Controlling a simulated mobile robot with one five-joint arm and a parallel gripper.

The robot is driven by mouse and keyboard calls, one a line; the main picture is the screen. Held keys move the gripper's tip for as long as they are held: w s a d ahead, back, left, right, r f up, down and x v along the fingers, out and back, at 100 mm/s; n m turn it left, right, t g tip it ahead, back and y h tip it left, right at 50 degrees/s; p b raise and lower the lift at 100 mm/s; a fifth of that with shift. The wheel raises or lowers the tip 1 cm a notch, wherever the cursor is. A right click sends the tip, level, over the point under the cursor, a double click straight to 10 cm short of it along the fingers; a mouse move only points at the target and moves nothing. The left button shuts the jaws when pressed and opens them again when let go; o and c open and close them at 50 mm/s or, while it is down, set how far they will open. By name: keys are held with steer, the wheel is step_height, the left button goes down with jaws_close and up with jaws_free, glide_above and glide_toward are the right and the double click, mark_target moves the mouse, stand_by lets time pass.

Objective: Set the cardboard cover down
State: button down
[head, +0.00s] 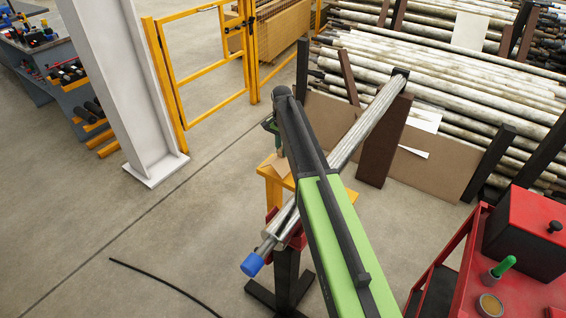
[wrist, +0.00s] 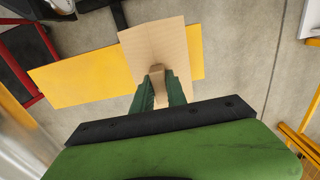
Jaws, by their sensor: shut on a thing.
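The cardboard cover (wrist: 180,42) is a tan sheet with a raised tab between my green fingers in the wrist view. My gripper (wrist: 160,80) is shut on that tab. The cover overlaps a flat yellow top (wrist: 85,82), which sticks out on both sides of it. In the head view the cover (head: 275,165) shows as a small tan piece at the yellow stand (head: 274,190), partly hidden by my arm. I cannot tell whether the cover touches the yellow top or hangs just above it.
A long metal pipe (head: 370,121) with a blue end (head: 252,264) runs close beside the yellow stand, over a red and black support (head: 287,270). A red cart (head: 461,262) is at the lower right. A white column (head: 118,80) and yellow gate (head: 203,65) stand left. Open floor lies left.

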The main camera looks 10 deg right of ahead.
step_height(320, 180, down, 4)
steer(key=b, duration=0.4)
steer(key=shift+f, duration=0.2)
steer(key=shift+r, duration=0.25)
steer(key=shift+f, duration=0.25)
steer(key=c, duration=1.3)
jaws_free()
steer(key=shift+r, duration=0.1)
steer(key=shift+c, duration=0.2)
step_height(320, 180, up, 12)
steer(key=p, duration=1.2)
steer(key=shift+r, duration=0.25)
